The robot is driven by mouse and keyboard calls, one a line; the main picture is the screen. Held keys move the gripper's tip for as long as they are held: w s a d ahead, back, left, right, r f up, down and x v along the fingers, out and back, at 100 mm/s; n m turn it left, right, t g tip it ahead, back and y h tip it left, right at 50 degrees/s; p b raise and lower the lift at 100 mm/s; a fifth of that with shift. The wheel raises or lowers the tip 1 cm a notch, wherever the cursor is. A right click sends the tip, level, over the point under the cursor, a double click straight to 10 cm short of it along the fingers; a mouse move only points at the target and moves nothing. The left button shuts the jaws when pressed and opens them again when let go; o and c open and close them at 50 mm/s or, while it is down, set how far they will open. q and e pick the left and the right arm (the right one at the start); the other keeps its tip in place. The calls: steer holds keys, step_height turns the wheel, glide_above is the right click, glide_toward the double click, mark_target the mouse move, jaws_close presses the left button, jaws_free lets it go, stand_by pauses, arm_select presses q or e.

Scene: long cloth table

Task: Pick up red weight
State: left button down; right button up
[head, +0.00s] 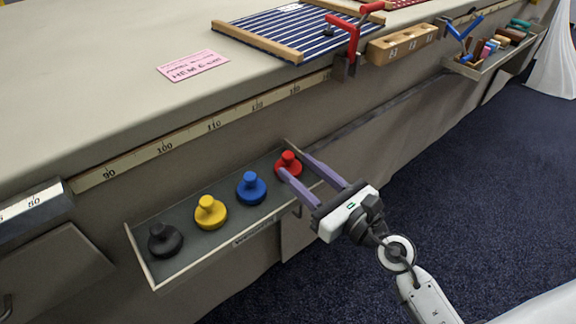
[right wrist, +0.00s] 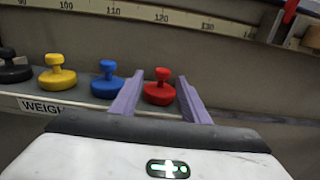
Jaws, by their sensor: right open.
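The red weight (head: 288,163) is a round disc with a knob, at the right end of a shallow tray (head: 190,259) on the side of the table. My right gripper (head: 295,167) is open, with its two purple fingers reaching toward the red weight, one on each side in the picture. In the right wrist view the red weight (right wrist: 159,88) shows between the fingertips of the gripper (right wrist: 156,88). I cannot tell whether the fingers touch it. My left gripper is not in view.
Blue (head: 251,188), yellow (head: 210,212) and black (head: 165,239) weights stand left of the red one in the tray. A measuring tape (head: 190,132) runs along the table edge above. A red clamp (head: 352,40) and a wooden block (head: 402,44) are farther right.

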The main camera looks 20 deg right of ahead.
mark_target(292, 158)
steer(key=x, duration=0.5)
steer(key=shift+w+d+r, duration=0.15)
steer(key=shift+r, duration=0.15)
steer(key=shift+c, duration=0.3)
jaws_close()
steer(key=shift+r, duration=0.1)
